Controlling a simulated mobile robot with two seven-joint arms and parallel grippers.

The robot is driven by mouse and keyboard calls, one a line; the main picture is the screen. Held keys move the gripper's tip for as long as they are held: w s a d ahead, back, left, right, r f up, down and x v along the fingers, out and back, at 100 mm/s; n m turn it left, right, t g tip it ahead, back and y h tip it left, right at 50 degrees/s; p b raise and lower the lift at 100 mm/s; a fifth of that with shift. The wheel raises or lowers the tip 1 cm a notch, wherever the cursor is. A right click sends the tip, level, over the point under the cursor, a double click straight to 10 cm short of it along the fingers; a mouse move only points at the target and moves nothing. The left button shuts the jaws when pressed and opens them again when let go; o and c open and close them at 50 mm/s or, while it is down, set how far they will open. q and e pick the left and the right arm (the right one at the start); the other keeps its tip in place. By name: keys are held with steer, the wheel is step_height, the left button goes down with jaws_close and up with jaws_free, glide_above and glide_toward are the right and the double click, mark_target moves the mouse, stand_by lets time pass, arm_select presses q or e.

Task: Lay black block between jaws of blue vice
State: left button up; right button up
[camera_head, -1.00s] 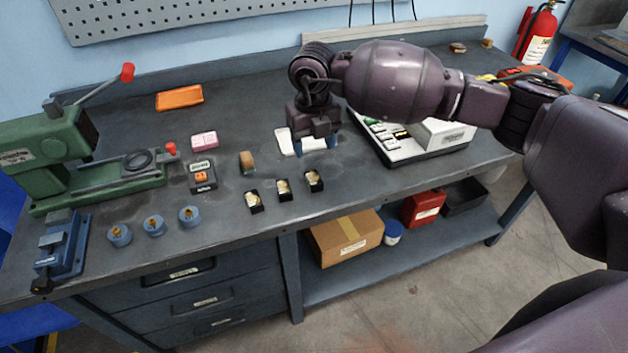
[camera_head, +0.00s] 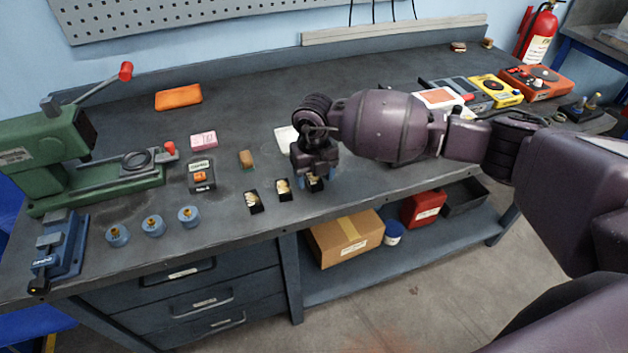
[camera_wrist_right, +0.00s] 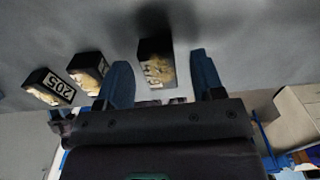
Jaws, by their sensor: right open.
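Three small black blocks with brassy, labelled faces stand in a row near the bench's front edge: a left one (camera_head: 254,202), a middle one (camera_head: 284,189) and a right one (camera_head: 315,184). My right gripper (camera_head: 315,177) is open over the right block and partly hides it. In the right wrist view, this block (camera_wrist_right: 157,63) shows between the two blue fingertips (camera_wrist_right: 162,72), with gaps on both sides. The left block (camera_wrist_right: 48,87) there reads 205. The blue vice (camera_head: 62,252) is at the bench's front left corner. My left gripper is out of view.
Several blue round holders (camera_head: 154,227) stand between the vice and the blocks. A green press (camera_head: 60,165) stands behind the vice. The orange tray (camera_head: 178,97) is farther back.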

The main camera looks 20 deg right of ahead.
mark_target(314, 184)
steer(key=shift+f, duration=0.3)
jaws_close()
steer(key=shift+r, duration=0.15)
step_height(314, 184, up, 20)
steer(key=n, duration=1.4)
steer(key=s+d+f+n, duration=0.3)
steer(key=s+f+n, duration=0.7)
steer(key=n, duration=1.1)
steer(key=shift+s+d+f+n+p, duration=0.15)
steer(key=shift+d+f+n+p, duration=0.15)
steer(key=shift+d+p, duration=0.15)
